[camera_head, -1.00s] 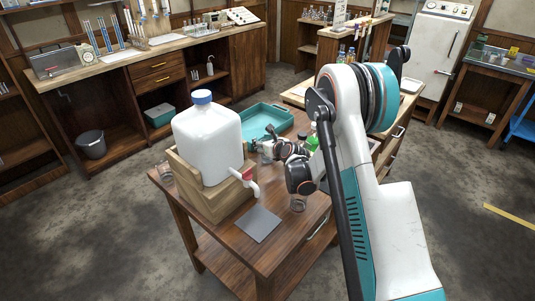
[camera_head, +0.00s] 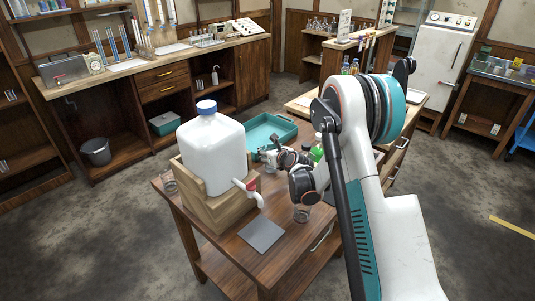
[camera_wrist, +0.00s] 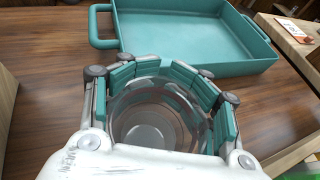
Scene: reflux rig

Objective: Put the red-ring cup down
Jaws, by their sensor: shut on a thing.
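My gripper (camera_wrist: 165,95) is shut around a clear glass cup (camera_wrist: 150,135) in the wrist view. The cup has a faint reddish ring near its rim, and I look down into its open mouth. Its inside looks empty. In the head view my gripper (camera_head: 266,157) is over the wooden table (camera_head: 225,252), just in front of the teal tray (camera_head: 285,137). The fingers largely hide the cup there. I cannot tell whether its base touches the tabletop.
A big white jug (camera_head: 212,148) with a red-handled spout stands on a wooden stand at left. A grey mat (camera_head: 261,234) lies before it. Glass vessels stand at the table's left edge (camera_head: 169,183) and under my wrist (camera_head: 302,213). A green bottle (camera_head: 317,153) is right of my gripper.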

